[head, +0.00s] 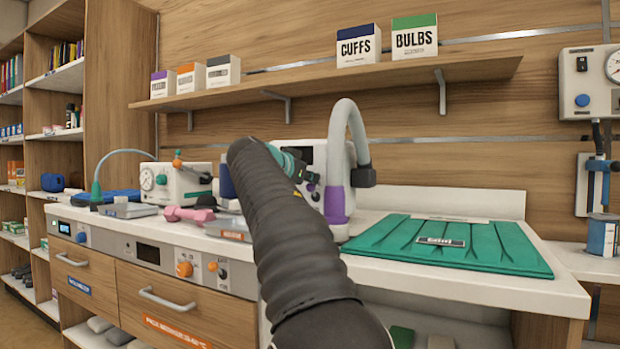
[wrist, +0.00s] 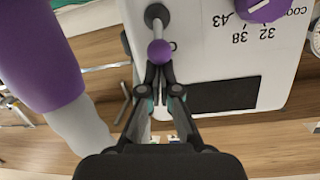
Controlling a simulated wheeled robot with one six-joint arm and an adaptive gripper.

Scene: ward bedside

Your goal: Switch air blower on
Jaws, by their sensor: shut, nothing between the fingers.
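The air blower (head: 339,130) is a white box with a dark screen on the counter, partly hidden by my arm. In the wrist view its panel (wrist: 205,50) appears upside down, with a purple dial (wrist: 262,8) marked 32, 38, 43 and COOL. A switch lever with a purple ball tip (wrist: 160,51) sticks out from a dark round base beside the dial. My gripper (wrist: 159,72) is shut and empty, its fingertips right at the ball; I cannot tell if they touch. In the head view my gripper (head: 310,178) is in front of the blower's panel.
A grey hose (head: 349,115) with a purple collar (head: 336,204) stands right beside my gripper. A green mat (head: 450,262) lies to the right. Pink dumbbell-shaped item (head: 190,214) and a white gauge device (head: 180,182) stand left. A shelf (head: 330,84) with boxes hangs above.

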